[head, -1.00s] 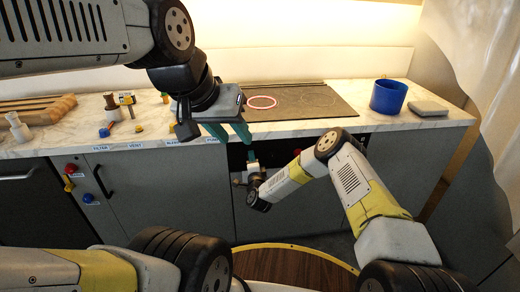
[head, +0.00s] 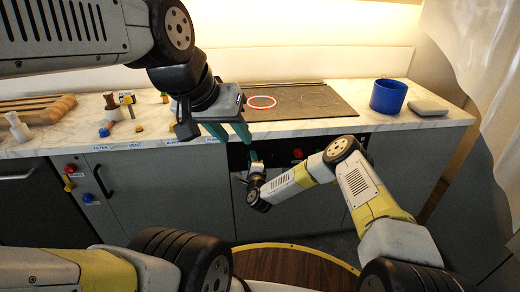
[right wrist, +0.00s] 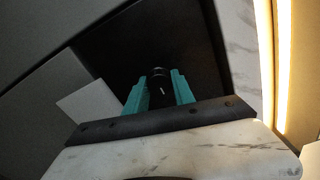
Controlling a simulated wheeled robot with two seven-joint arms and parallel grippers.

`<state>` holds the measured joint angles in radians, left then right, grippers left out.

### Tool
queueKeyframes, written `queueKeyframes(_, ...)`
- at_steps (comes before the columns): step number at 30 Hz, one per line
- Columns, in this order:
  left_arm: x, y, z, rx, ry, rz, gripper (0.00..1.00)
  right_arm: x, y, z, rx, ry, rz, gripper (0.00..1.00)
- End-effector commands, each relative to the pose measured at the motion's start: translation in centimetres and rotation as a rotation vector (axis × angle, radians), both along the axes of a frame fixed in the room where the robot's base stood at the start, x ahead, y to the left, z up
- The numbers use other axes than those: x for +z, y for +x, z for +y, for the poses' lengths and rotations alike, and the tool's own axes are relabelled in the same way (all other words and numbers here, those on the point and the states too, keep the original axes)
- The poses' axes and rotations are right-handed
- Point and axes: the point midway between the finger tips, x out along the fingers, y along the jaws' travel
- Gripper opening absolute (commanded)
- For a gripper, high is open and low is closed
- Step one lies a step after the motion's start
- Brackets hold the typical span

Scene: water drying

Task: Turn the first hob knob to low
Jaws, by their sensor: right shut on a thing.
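The hob (head: 300,100) is a dark plate set in the counter, with a red ring lit on its left zone and a dark right zone. My right gripper (right wrist: 158,90) is shut on a black hob knob (right wrist: 158,80) with a small white mark, on the dark panel under the counter. In the head view this gripper (head: 253,157) is at the panel's left part, and the knob is hidden there. My left gripper (head: 229,132) hangs empty over the counter's front edge, left of the hob, its teal fingers apart.
A red knob or button (head: 297,154) is on the panel, right of my right gripper. Small pegs and a wooden rack (head: 38,106) are at the left.

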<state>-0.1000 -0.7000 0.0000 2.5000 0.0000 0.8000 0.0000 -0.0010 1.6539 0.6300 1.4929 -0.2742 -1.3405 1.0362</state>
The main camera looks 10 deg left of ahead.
Motion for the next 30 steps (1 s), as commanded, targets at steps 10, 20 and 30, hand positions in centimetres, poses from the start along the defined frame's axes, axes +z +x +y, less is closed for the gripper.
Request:
queueKeyframes(10,0.0,0.0,0.0,0.0,0.0,0.0,0.36,-0.1,-0.1,0.0,0.0,-0.003,0.001,0.52)
queueKeyframes(20,0.0,0.0,0.0,0.0,0.0,0.0,0.36,-0.1,-0.6,-0.2,0.0,-0.002,0.0,0.52)
queueKeyframes(30,0.0,0.0,0.0,0.0,0.0,0.0,0.36,-0.2,-5.8,-1.9,0.001,-0.002,0.004,0.52)
